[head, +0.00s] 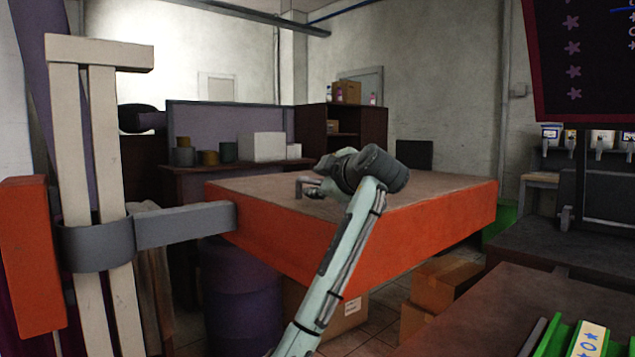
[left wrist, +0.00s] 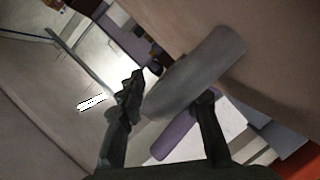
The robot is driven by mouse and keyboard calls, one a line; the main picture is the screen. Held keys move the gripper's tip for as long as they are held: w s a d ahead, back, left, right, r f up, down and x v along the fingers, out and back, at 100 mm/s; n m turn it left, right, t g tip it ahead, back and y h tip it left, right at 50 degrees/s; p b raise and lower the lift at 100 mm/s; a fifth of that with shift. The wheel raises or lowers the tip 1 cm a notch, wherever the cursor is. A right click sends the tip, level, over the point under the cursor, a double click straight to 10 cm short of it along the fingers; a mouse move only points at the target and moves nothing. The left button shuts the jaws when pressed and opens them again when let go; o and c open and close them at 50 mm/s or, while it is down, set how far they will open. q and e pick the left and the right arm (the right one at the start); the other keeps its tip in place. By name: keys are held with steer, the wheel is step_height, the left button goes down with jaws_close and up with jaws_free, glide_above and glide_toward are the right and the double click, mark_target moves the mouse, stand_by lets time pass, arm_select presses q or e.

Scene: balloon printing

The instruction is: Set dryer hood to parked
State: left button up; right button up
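The dryer hood (head: 375,224), a big flat slab with orange sides and a grey-brown top, sits level in the middle of the head view. A grey arm (head: 185,224) joins it to a cream post (head: 103,170) at the left. A small grey handle (head: 304,181) shows at the hood's top. My left gripper (head: 318,186) is beside this handle, its fingers partly hidden by its own wrist. In the left wrist view, its fingers (left wrist: 168,100) are spread, with a thick grey bar (left wrist: 205,66), apparently the handle, across them. Firm contact is not clear. My right gripper is not in view.
Cardboard boxes (head: 446,281) and a purple barrel (head: 240,305) stand below the hood. A dark counter (head: 480,318) with a green tray (head: 612,345) is at the lower right. A shelf and a cabinet (head: 372,136) stand behind.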

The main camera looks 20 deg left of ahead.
arm_select(q)
steer(key=shift+d, duration=0.1)
steer(key=v, duration=1.2)
steer(key=shift+s, duration=0.1)
